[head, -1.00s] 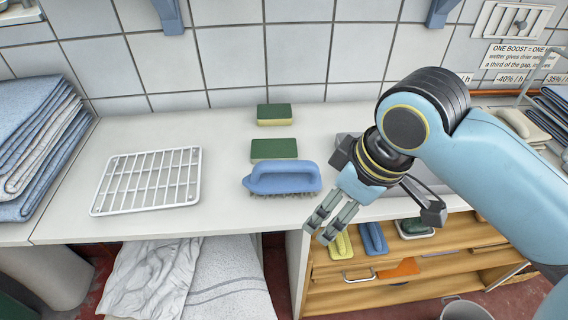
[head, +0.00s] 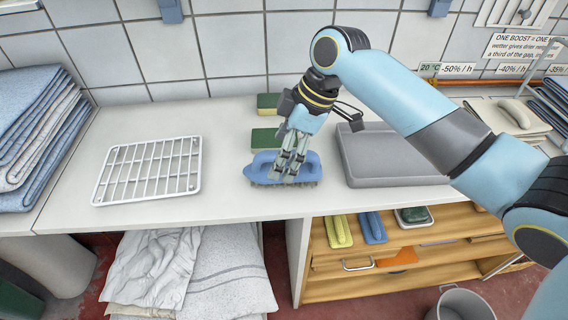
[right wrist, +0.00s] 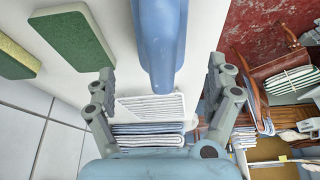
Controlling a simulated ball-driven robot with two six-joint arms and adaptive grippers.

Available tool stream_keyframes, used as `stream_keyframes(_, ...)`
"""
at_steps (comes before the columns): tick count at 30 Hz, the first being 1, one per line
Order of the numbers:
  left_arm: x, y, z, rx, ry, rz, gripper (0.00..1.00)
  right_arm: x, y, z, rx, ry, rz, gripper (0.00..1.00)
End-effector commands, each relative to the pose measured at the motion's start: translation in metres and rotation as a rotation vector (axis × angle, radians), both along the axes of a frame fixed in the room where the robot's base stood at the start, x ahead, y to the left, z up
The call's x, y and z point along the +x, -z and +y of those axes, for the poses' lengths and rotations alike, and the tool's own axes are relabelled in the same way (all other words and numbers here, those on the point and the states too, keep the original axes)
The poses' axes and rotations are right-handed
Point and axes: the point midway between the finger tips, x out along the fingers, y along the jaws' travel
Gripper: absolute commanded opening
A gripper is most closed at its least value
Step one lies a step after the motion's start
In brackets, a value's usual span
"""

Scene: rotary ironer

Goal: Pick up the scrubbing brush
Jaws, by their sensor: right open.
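The blue scrubbing brush (head: 261,170) lies on the counter, bristles down, in front of the sponges. My right gripper (head: 284,175) is over it with fingers pointing down, hiding the middle of its handle in the head view. In the right wrist view, the brush's blue body (right wrist: 158,40) reaches in between the open fingers (right wrist: 162,76), with a gap on each side. I cannot see the fingers touching it. My left gripper is in neither current view.
Two green-and-yellow sponges (head: 264,141) (head: 268,102) lie behind the brush, close to my gripper. A white wire rack (head: 148,170) is to the left, a grey tray (head: 390,170) to the right. Folded towels (head: 35,135) stand at far left. The tiled wall is behind.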

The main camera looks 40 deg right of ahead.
Motion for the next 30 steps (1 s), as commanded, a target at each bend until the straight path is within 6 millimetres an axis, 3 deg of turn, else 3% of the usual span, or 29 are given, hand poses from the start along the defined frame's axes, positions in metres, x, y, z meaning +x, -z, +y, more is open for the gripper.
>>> stream_keyframes(10, 0.0, -0.008, 0.0, 0.0, 0.0, -0.001, 0.4, 0.007, 0.044, 0.013, 0.001, 0.002, 0.002, 0.87)
stream_keyframes(19, 0.001, -0.008, 0.0, 0.0, 0.0, -0.001, 0.4, 0.007, 0.05, 0.015, -0.001, 0.001, 0.001, 0.87)
stream_keyframes(30, 0.001, -0.008, 0.0, 0.0, 0.0, -0.002, 0.4, 0.007, 0.05, 0.015, 0.0, 0.002, 0.001, 0.39)
